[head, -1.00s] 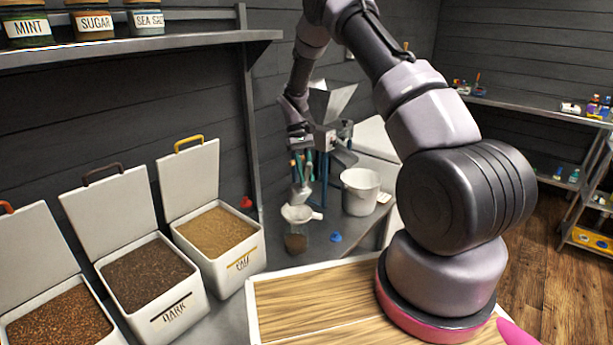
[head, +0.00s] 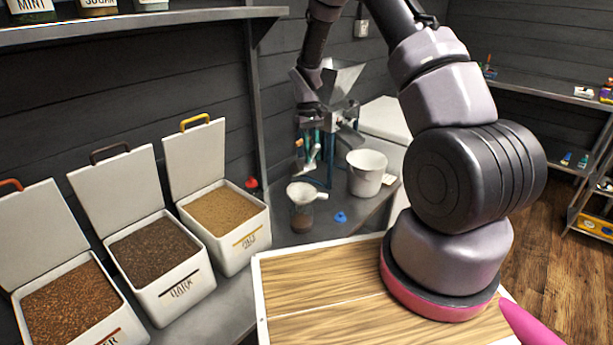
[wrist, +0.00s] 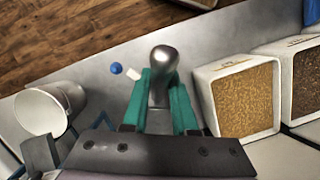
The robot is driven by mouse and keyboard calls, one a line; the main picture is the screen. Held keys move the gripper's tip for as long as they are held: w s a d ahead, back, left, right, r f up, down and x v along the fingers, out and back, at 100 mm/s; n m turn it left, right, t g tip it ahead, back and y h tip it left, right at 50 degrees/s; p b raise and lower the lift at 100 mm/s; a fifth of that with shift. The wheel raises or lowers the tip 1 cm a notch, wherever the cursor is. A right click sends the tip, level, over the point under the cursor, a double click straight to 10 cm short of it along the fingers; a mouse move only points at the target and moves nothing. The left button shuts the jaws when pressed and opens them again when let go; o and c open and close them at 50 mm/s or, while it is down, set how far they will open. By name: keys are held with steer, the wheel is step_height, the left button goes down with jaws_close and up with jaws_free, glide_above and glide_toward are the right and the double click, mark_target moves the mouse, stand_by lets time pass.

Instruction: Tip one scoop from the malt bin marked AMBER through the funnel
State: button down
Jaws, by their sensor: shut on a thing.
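My gripper (head: 308,146) has teal fingers, shut on a metal scoop (head: 312,163). In the wrist view the scoop (wrist: 162,72) sticks out between the fingers (wrist: 164,108). I cannot tell whether the scoop holds grain. The white funnel (head: 300,189) sits on a jar (head: 302,217) with brownish contents, below and slightly left of the scoop, apart from it. In the wrist view a small white piece beside the scoop may be the funnel's handle; the rest is hidden. The AMBER bin (head: 75,310) stands open at lower left, with reddish-brown grain and its label partly cut off.
The DARK bin (head: 180,290) and PALE bin (head: 240,247) stand open beside it; the pale one shows in the wrist view (wrist: 205,95). A white bucket (head: 366,176), a grain mill (head: 335,95) and a blue object (head: 341,217) are near the funnel. A wooden board (head: 325,290) lies in front.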

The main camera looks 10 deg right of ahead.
steer(key=t, duration=0.1)
steer(key=r+t, duration=0.1)
steer(key=t, duration=0.1)
steer(key=s+t+y, duration=0.1)
steer(key=t, duration=0.1)
steer(key=shift+d+r, duration=0.15)
steer(key=shift+r, duration=0.1)
steer(key=shift+s+r+t+y, duration=0.1)
steer(key=shift+r+t+y, duration=0.15)
steer(key=shift+t, duration=0.5)
steer(key=shift+s+r+t+y, duration=0.1)
steer(key=shift+r+t+y, duration=0.1)
steer(key=shift+t, duration=0.55)
